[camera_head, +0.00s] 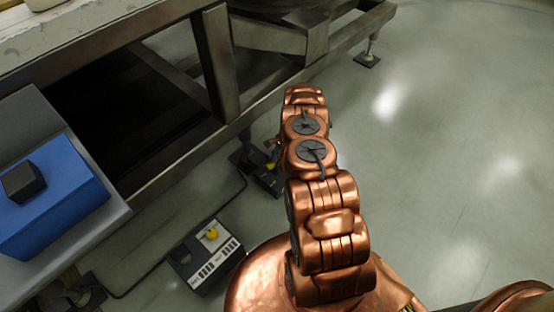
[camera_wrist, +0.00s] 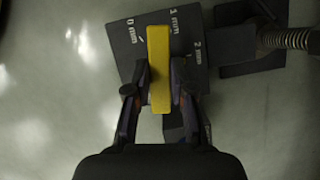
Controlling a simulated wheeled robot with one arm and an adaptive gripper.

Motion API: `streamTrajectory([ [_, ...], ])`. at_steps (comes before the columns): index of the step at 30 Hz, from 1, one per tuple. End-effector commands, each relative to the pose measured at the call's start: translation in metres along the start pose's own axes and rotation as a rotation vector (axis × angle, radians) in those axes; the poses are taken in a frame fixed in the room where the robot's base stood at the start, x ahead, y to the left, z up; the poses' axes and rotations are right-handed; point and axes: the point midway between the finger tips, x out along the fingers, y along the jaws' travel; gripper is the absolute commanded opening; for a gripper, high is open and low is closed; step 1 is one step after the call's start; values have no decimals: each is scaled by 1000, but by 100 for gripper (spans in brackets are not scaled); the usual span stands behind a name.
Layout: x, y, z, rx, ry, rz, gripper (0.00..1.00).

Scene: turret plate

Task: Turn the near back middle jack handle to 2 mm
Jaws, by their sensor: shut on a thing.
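In the wrist view, the yellow jack handle (camera_wrist: 158,45) stands nearly straight up the picture, over a dark plate (camera_wrist: 118,50) marked 0 mm, 1 mm and 2 mm. Its far end lies just left of the 1 mm mark, between 0 mm and 1 mm; the 2 mm mark is to its right. My gripper (camera_wrist: 159,72) is shut on the handle, one finger on each side. In the head view, my copper arm covers most of the jack (camera_head: 266,181), and a small yellow part shows at its left. The fingers cannot be made out there.
A threaded post (camera_wrist: 285,38) on a dark foot stands right of the plate. In the head view, a steel frame (camera_head: 215,65) rises beside the jack. A control box with a yellow knob (camera_head: 207,256) lies on the floor with a cable. The floor at right is open.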

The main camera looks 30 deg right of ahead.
Motion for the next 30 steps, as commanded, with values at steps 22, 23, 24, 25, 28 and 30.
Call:
streamTrajectory([
  [22, 1, 0, 1, -158, -3, 68, 0],
  [23, 1, 0, 1, -158, -3, 68, 0],
  [24, 1, 0, 1, -158, -3, 68, 0],
  [25, 1, 0, 1, -158, -3, 68, 0],
  [28, 1, 0, 1, -158, -3, 68, 27],
  [30, 1, 0, 1, -158, -3, 67, 34],
])
